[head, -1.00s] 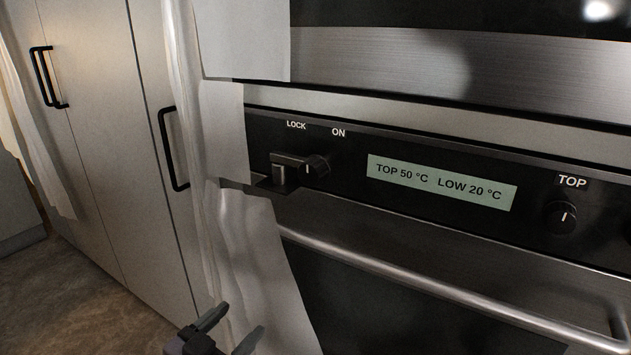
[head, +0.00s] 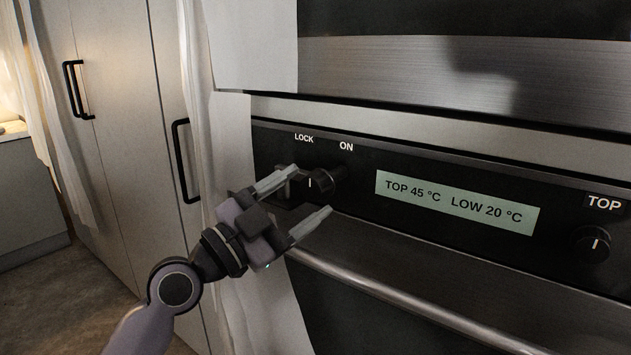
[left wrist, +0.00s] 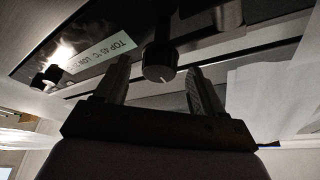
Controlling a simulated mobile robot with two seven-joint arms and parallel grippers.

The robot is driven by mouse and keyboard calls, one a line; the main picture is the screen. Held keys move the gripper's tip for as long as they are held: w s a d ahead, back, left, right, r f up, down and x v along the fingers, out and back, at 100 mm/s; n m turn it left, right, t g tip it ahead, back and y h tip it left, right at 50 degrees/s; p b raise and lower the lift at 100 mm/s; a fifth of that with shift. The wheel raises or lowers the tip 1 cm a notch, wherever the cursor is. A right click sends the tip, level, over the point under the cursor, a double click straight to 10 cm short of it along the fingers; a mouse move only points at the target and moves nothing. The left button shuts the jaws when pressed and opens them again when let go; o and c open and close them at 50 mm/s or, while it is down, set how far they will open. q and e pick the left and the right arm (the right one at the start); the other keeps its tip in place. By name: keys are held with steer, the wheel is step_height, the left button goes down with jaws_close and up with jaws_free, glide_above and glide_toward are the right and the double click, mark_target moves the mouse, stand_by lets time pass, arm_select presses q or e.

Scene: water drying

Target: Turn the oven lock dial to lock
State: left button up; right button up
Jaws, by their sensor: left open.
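The oven lock dial (head: 325,180) is a black knob on the dark control panel, below the white LOCK label (head: 304,138) and ON label (head: 346,146). Its white mark looks near upright. My left gripper (head: 312,190) is open in front of the dial, one finger to its upper left and one below it. In the left wrist view, the dial (left wrist: 160,64) stands between the two spread fingers, with gaps at both sides and no clear contact. A dark latch piece beside the dial is partly hidden by the upper finger. My right gripper is not in view.
The display (head: 455,200) reads TOP 45 °C and LOW 20 °C. The TOP knob (head: 592,244) is far right. The oven handle bar (head: 410,302) runs below the panel. A white cloth (head: 245,150) hangs at the left, close to my left arm.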

mark_target(308, 192)
arm_select(q)
steer(key=shift+x, duration=1.2)
steer(key=shift+w+d+r, duration=0.15)
steer(key=shift+w+d, duration=0.2)
